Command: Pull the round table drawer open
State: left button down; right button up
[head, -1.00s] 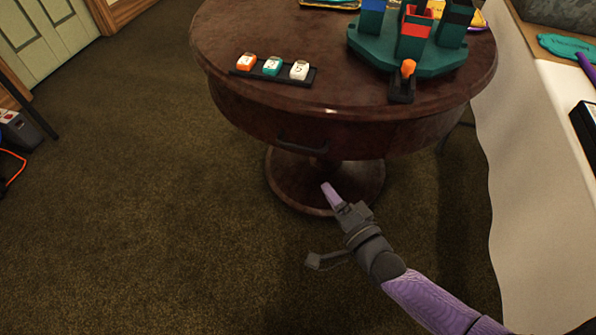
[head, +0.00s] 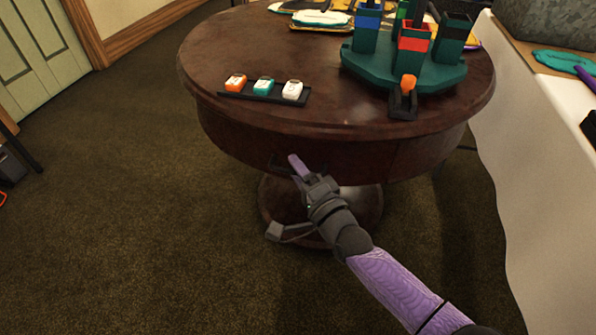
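The round table (head: 235,55) is dark reddish-brown wood on a pedestal. Its drawer front (head: 240,139) lies in the curved apron under the top and looks flush with it. A dark bar handle (head: 276,165) sits low on the apron, partly hidden by my gripper. My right gripper (head: 297,167) reaches up from the lower right, its purple fingertip overlapping the handle in the picture. I cannot tell whether it touches the handle or how far apart the fingers are. My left gripper is not in view.
On the tabletop are a black strip (head: 233,95) with three coloured blocks, a green holder (head: 375,72) with coloured bins, and a small stand (head: 404,103) with an orange top. A white-sided table (head: 505,150) stands at right.

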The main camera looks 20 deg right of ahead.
grip_shut()
dwell(0.3)
dwell(1.0)
